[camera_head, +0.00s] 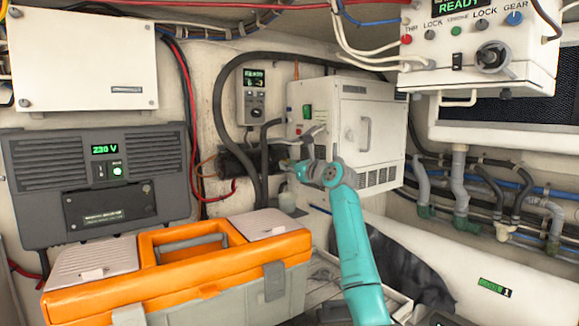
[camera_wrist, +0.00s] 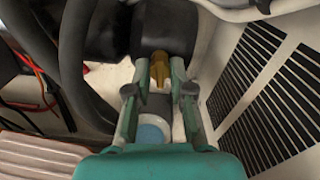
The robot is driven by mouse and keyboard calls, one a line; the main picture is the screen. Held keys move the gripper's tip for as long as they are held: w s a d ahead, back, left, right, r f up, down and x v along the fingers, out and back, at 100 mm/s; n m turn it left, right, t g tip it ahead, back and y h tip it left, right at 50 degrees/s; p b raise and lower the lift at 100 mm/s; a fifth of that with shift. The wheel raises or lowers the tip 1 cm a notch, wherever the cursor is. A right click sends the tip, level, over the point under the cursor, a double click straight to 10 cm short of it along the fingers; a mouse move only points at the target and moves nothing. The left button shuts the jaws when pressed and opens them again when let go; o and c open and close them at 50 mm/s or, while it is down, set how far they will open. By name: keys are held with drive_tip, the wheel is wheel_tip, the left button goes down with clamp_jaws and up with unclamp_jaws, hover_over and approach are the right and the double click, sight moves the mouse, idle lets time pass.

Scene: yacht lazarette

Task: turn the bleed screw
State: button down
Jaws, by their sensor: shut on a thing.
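The bleed screw (camera_wrist: 158,66) is a small brass-coloured piece on a dark cylindrical body (camera_wrist: 165,35) in the wrist view. My gripper (camera_wrist: 160,75) has one finger on each side of the screw and is shut on it. In the head view my gripper (camera_head: 298,168) is at the dark pump-like body (camera_head: 240,160) on the back wall, left of the white cabinet's lower front. The screw is too small and covered there to make out.
A white cabinet (camera_head: 368,130) with vent slots stands close on the right. Black hoses (camera_head: 217,100) curve beside the dark body. An orange-lidded toolbox (camera_head: 215,265) fills the front left.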

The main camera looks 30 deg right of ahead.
drive_tip(key=shift+m, duration=1.1)
drive_tip(key=shift+f, duration=0.1)
drive_tip(key=c, duration=1)
unclamp_jaws()
drive_tip(key=s, duration=1.2)
drive_tip(key=shift+d, duration=0.15)
